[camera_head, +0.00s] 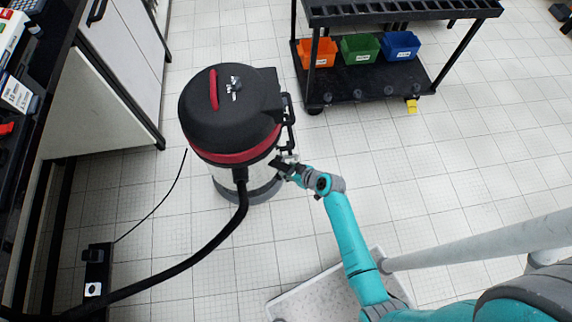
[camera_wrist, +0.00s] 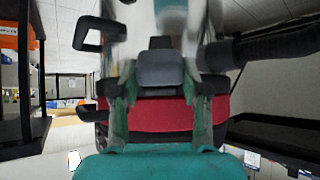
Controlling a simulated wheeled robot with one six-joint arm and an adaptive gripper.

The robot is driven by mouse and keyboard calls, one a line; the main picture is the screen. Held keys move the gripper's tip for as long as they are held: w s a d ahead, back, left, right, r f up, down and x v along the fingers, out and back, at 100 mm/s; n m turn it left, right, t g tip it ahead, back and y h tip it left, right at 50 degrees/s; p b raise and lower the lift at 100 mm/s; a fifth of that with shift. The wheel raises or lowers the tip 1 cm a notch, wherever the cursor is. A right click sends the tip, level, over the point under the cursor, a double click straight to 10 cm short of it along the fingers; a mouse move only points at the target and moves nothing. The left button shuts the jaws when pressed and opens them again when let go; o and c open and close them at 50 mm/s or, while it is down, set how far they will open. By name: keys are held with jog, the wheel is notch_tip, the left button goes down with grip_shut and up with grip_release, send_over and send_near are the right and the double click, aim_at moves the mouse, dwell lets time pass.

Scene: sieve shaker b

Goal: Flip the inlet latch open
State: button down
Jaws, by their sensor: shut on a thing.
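The vacuum cleaner (camera_head: 232,130) stands upright on the floor, with a black lid, a red band and a silver drum. Its black hose (camera_head: 241,200) joins the drum at the front. My gripper (camera_head: 287,166) is at the drum's right side, just below the red band. In the wrist view, where the vacuum appears upside down, my gripper (camera_wrist: 160,82) is shut on a dark grey block, which I take to be the inlet latch (camera_wrist: 160,68). The fingers lie on both sides of it. In the head view the gripper hides the latch.
Black brackets (camera_head: 289,122) stick out from the vacuum's right side, above my gripper. A black cart (camera_head: 365,84) with orange, green and blue bins stands behind to the right. A cabinet (camera_head: 100,95) is at the left.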

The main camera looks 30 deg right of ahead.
jog(key=shift+s+d+f+t, duration=0.1)
jog(key=shift+s+f+t, duration=0.3)
jog(key=shift+f, duration=0.15)
jog(key=shift+s+f, duration=0.45)
jog(key=shift+f, duration=0.35)
jog(key=shift+d, duration=0.1)
jog(key=c, duration=0.6)
grip_release()
jog(key=shift+o, duration=0.2)
jog(key=shift+w, duration=0.1)
jog(key=shift+r, duration=0.15)
jog(key=v, duration=1.2)
jog(key=shift+d, duration=0.15)
